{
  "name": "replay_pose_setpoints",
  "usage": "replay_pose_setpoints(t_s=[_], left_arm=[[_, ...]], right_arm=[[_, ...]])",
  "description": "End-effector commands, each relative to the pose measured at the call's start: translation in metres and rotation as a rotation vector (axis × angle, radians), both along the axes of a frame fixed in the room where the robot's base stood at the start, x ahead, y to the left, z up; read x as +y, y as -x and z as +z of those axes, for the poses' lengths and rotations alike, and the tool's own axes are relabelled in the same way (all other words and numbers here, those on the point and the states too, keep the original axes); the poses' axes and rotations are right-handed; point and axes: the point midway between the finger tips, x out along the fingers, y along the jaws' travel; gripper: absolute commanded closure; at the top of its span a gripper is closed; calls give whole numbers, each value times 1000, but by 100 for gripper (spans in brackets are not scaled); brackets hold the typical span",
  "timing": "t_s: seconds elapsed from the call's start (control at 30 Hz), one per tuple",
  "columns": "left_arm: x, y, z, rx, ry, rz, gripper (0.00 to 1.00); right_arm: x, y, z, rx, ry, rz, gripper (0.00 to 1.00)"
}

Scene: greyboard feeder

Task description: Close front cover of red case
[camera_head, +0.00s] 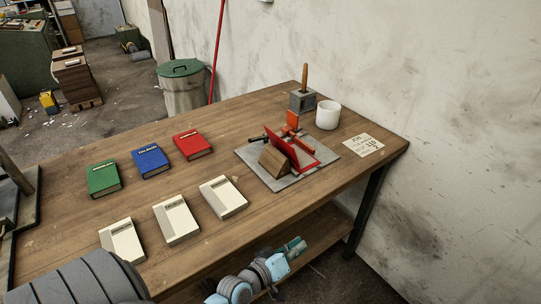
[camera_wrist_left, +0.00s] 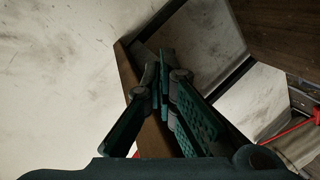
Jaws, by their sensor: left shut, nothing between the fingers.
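The red case (camera_head: 307,155) lies open on a grey plate (camera_head: 252,158) on the workbench. One red cover panel (camera_head: 283,147) stands up at a tilt beside a wooden wedge block (camera_head: 273,161). My left gripper (camera_head: 298,243) is shut and empty, off the bench's front edge, below and apart from the case in the head view. In the left wrist view my left gripper's fingertips (camera_wrist_left: 164,62) are together; a bit of red (camera_wrist_left: 285,130) shows at the right edge. My right gripper is not in view.
Green (camera_head: 103,180), blue (camera_head: 150,161) and red (camera_head: 192,146) books lie on the left of the bench, with three white boxes (camera_head: 176,220) in front. A white cup (camera_head: 328,115), a grey holder (camera_head: 302,101) and a paper card (camera_head: 362,145) are behind and right of the plate.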

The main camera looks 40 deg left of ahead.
Motion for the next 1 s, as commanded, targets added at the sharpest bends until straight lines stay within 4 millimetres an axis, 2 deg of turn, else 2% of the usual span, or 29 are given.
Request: replay_pose_setpoints(t_s=[0.03, 0.07, 0.1, 0.13, 0.2, 0.3, 0.4, 0.57, 1.0], left_arm=[[-6, -11, 46, -105, 83, -1, 100], [-8, -17, 77, -177, 151, 4, 100], [-2, -25, 116, -281, 268, 41, 100], [13, -32, 140, -367, 379, 105, 100], [56, -41, 161, -494, 572, 267, 100], [104, -42, 168, -610, 754, 454, 100], [133, -38, 167, -673, 853, 571, 100], [149, -44, 167, -696, 887, 618, 100], [186, -109, 185, -694, 882, 616, 100]], right_arm=[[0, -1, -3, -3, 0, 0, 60], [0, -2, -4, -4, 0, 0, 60], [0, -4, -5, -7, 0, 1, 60], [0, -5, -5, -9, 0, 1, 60], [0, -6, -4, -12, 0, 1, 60], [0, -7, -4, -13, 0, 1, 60], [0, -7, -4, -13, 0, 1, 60], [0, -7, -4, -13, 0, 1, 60], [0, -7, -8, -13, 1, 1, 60]])
